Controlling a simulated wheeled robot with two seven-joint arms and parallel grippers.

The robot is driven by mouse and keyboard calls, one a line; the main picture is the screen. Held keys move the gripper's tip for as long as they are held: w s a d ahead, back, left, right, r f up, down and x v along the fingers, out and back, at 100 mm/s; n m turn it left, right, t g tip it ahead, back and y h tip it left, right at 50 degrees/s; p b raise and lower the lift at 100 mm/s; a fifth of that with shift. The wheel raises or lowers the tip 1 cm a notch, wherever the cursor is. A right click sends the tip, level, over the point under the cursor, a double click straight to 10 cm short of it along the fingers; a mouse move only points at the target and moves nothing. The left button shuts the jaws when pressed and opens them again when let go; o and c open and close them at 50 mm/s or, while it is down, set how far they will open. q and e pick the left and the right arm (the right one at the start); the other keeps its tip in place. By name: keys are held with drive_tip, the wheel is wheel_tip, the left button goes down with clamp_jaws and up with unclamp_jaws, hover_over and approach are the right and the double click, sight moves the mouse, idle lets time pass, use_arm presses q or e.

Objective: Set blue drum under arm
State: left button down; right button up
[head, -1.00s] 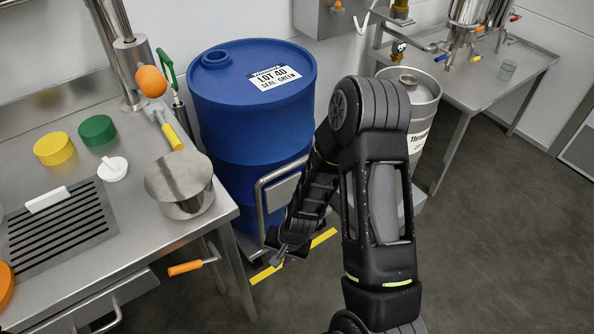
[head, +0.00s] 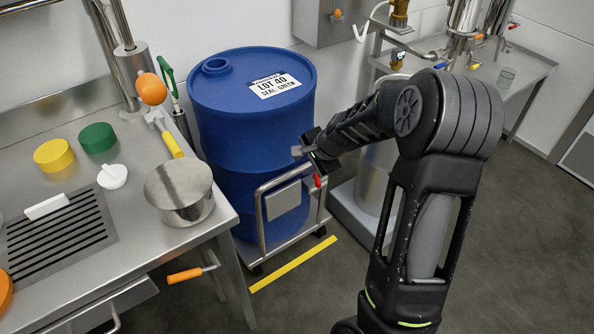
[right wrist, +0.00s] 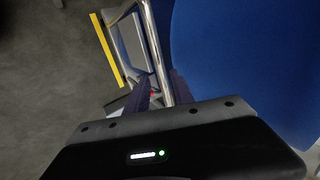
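The blue drum (head: 225,120) stands upright on a small wheeled trolley with a tubular metal handle (head: 262,225). Its top label reads "LOT 40 SEAL GREEN". My right gripper (head: 306,163) is at the upper right corner of the handle, close to the drum's side. In the right wrist view, its two dark fingers (right wrist: 160,92) stand apart, with the chrome handle tube (right wrist: 152,45) passing between them. A small red part (head: 317,180) shows beside the gripper. The drum's blue wall (right wrist: 235,60) fills the right of the wrist view. My left gripper is out of view.
A steel bench (head: 140,225) with a pot (head: 180,195) stands left of the drum. A steel keg (head: 372,180) on a low platform (head: 350,215) is close on the right, partly behind my arm. A yellow floor strip (head: 293,265) lies in front of the trolley.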

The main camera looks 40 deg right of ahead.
sight(295, 171)
drive_tip(key=b+x, duration=0.2)
drive_tip(key=x, duration=0.5)
drive_tip(key=shift+c, duration=0.4)
clamp_jaws()
idle(0.9)
